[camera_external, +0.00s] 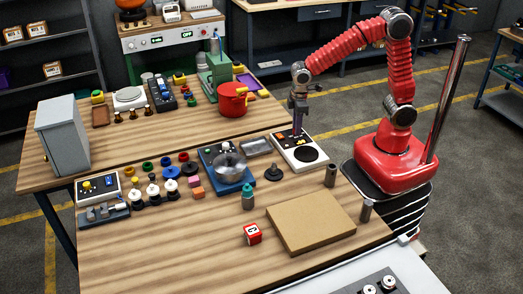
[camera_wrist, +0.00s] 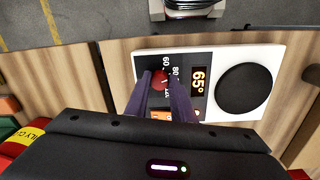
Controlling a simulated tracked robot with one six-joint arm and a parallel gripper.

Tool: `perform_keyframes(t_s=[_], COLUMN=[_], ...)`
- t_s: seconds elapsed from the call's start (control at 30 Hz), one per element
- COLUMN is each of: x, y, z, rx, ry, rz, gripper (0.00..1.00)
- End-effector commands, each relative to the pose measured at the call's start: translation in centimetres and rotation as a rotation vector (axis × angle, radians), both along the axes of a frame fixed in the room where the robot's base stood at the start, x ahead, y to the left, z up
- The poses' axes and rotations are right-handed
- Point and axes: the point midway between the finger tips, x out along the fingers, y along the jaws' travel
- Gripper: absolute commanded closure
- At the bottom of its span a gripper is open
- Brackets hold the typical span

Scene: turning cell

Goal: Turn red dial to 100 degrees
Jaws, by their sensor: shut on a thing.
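The red dial (camera_wrist: 160,77) sits on the dark panel of a white device with a round black plate. White numbers, 60 and 80 among them, are printed beside the dial. The device's display (camera_wrist: 199,80) reads 65°. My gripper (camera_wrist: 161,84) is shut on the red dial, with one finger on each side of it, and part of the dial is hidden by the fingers. In the external view the white device (camera_external: 316,158) stands near the table's far right edge, and my gripper (camera_external: 298,130) points straight down onto its panel.
A metal tray (camera_external: 257,147) and a blue device with a steel pot (camera_external: 229,165) stand left of the white device. A brown board (camera_external: 310,222) lies nearer the camera.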

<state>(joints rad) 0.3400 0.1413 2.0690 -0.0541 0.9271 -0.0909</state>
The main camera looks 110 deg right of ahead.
Motion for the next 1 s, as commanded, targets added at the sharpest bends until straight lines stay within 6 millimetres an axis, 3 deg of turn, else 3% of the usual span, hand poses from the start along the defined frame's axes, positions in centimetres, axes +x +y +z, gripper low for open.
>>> perform_keyframes(t_s=[0.6, 1.0], x=[0.24, 0.29], y=[0.03, 0.02], z=[0.02, 0.03], rx=[0.000, 0.000], ry=[-0.002, -0.003], rz=[-0.554, -0.717], gripper=[1.00, 1.00])
